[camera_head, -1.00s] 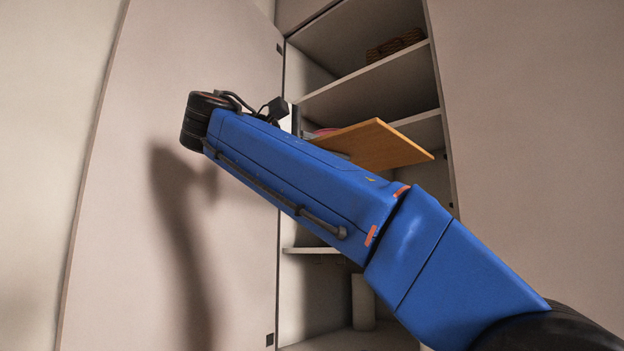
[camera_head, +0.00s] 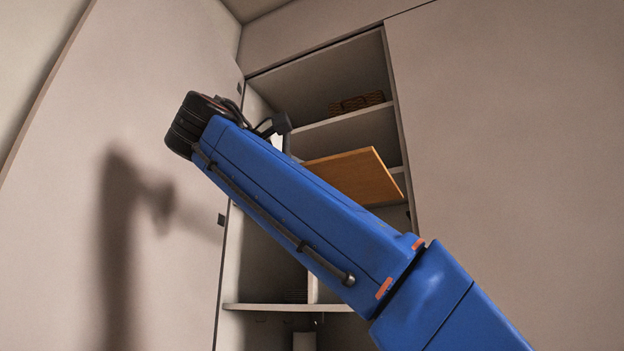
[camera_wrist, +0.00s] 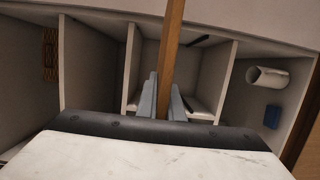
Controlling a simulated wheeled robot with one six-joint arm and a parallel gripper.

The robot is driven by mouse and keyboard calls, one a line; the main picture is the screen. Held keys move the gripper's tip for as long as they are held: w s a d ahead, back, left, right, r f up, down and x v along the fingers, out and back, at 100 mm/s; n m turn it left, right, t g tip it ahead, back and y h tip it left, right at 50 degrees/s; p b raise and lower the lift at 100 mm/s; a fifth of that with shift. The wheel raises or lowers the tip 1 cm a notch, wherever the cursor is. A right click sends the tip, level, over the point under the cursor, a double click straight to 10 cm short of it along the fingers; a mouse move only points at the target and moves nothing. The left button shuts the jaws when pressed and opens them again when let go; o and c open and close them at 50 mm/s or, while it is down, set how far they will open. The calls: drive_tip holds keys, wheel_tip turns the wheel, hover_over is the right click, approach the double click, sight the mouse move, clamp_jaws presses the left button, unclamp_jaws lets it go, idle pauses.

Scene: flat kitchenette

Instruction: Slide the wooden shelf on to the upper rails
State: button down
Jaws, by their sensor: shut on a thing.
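The wooden shelf (camera_head: 358,177) is an orange-brown board, tilted in front of the open cabinet in the head view. Its left part is hidden behind my blue arm. In the wrist view the shelf (camera_wrist: 172,45) shows nearly edge-on as a brown strip. My gripper (camera_wrist: 162,98) is shut on it, with a pale finger on each side. The gripper is hidden in the head view. Past the shelf, the wrist view shows a compartment with a dark strip (camera_wrist: 199,41) on its wall. I cannot tell whether this strip is a rail.
The tall cabinet has a fixed upper shelf (camera_head: 345,133) with a wicker basket (camera_head: 357,103) above it. A lower white shelf (camera_head: 285,307) sits below my arm. The wrist view shows a white cylinder (camera_wrist: 267,77) and a blue item (camera_wrist: 272,116). A flat panel (camera_head: 510,150) borders the cabinet's right.

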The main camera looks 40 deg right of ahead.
drive_tip(key=w+d, duration=0.4)
drive_tip(key=d, duration=0.5)
drive_tip(key=w+d, duration=0.4)
drive_tip(key=d, duration=0.6)
drive_tip(key=w+d, duration=0.4)
drive_tip(key=d, duration=0.6)
drive_tip(key=shift+d+f, duration=0.25)
drive_tip(key=shift+f, duration=0.05)
idle(2.7)
drive_tip(key=shift+w, duration=0.1)
drive_tip(key=c, duration=1.8)
unclamp_jaws()
drive_tip(key=shift+s+a, duration=0.4)
drive_tip(key=shift+a, duration=2.45)
drive_tip(key=shift+s+a, duration=0.4)
drive_tip(key=shift+a, duration=2.5)
drive_tip(key=shift+s+a, duration=0.4)
drive_tip(key=shift+a, duration=2.45)
